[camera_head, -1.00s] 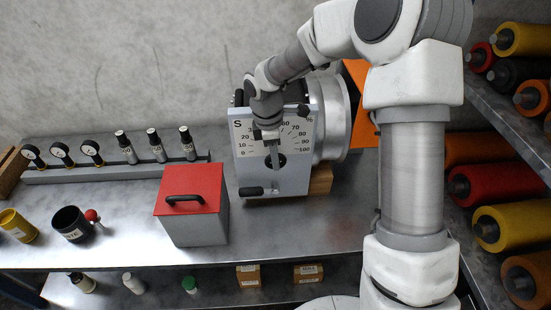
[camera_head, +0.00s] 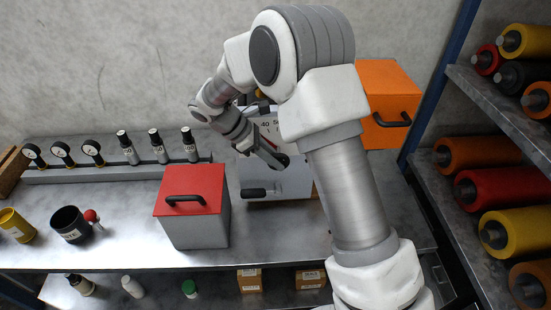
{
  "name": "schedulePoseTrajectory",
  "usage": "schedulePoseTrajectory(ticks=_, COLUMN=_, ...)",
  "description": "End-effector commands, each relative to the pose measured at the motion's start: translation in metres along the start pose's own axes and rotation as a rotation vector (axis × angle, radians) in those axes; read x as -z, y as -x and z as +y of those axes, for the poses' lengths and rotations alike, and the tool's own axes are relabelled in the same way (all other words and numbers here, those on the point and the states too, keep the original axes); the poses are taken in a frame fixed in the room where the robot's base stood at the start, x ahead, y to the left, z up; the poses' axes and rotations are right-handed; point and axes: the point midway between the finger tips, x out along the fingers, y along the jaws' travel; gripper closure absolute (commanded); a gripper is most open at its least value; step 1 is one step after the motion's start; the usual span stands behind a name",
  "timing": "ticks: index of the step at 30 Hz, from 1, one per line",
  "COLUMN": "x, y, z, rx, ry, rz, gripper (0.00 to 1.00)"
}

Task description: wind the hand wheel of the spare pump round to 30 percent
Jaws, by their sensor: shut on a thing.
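The pump's pale front plate (camera_head: 293,181) stands at the back of the bench, with a black handle (camera_head: 254,192) at its lower left. On its scale the 40 and what looks like 50 show; the lower numbers at the left are hidden behind my gripper and wrist. My gripper (camera_head: 264,153) is in front of the plate, left of the dark hub (camera_head: 283,160). It is shut on the hand wheel, whose grip is mostly hidden. The pointer's exact reading cannot be made out. My arm covers the plate's right side.
A grey box with a red lid (camera_head: 192,197) stands just left of the plate. An orange box (camera_head: 390,100) is behind my arm at the right. Gauges and bottles stand on a rail (camera_head: 95,174) at the left. A shelf of rollers (camera_head: 500,187) bounds the right.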

Motion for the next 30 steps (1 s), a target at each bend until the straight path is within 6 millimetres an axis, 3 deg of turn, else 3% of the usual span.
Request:
schedulePoseTrajectory(ticks=13, x=-0.0002, y=0.0007, z=0.0006, rx=-0.002, ry=0.000, rz=-0.010, gripper=1.00)
schedulePoseTrajectory(ticks=14, x=-0.0002, y=0.0007, z=0.0006, rx=-0.002, ry=0.000, rz=-0.010, gripper=0.70)
schedulePoseTrajectory(ticks=18, x=-0.0001, y=0.0005, z=0.0005, rx=-0.001, ry=0.000, rz=-0.009, gripper=0.45)
schedulePoseTrajectory(ticks=30, x=0.0008, y=0.0076, z=0.0007, rx=-0.003, ry=0.000, rz=-0.008, gripper=0.45)
